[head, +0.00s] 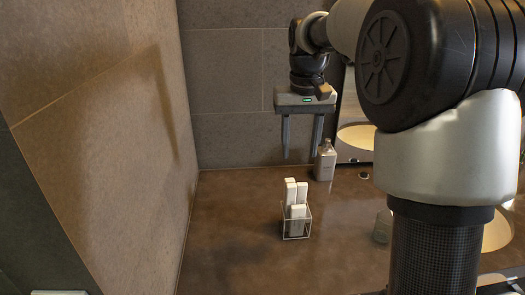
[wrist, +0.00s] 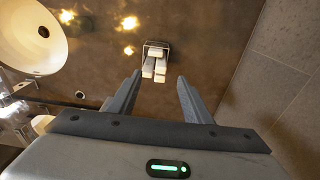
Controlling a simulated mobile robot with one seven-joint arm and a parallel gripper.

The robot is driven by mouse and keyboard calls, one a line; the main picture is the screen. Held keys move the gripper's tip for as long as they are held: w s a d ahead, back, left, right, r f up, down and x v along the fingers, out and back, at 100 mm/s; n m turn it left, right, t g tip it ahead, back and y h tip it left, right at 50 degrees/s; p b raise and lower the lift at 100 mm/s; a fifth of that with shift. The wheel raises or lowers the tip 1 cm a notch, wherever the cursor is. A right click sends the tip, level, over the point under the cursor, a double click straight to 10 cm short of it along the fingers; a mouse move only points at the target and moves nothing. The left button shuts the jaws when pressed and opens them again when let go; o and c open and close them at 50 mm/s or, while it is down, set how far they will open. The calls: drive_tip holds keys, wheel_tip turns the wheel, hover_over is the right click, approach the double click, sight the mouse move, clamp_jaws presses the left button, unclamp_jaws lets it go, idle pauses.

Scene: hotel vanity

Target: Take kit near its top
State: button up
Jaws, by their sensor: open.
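The kit is a group of white slim boxes (head: 291,194) standing upright in a small clear holder (head: 296,232) on the brown counter in the head view. In the wrist view the white boxes (wrist: 154,68) and the holder (wrist: 145,44) show from above, beyond the fingertips and between their lines. My gripper (head: 301,157) hangs above the counter, fingers pointing down, open and empty. It looks higher than the kit and apart from it. Its two fingers also show in the wrist view (wrist: 158,76). Which labels the boxes carry is too small to tell.
A grey bottle (head: 325,163) stands at the back, right of my gripper in the head view. A clear glass (head: 382,226) is partly behind my arm. A round basin (wrist: 32,35) is in the wrist view. A stone wall (head: 110,110) bounds the left; the counter around the kit is clear.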

approach(294, 184)
drive_tip(key=shift+g, duration=0.4)
drive_tip(key=f, duration=0.9)
drive_tip(key=shift+w, duration=0.3)
drive_tip(key=shift+s+a+f, duration=0.1)
drive_tip(key=shift+a+f, duration=0.1)
drive_tip(key=shift+f, duration=1.15)
drive_tip(key=shift+s+a+f, duration=0.1)
drive_tip(key=shift+a+f, duration=0.05)
drive_tip(key=shift+f, duration=1.2)
drive_tip(key=c, duration=1.1)
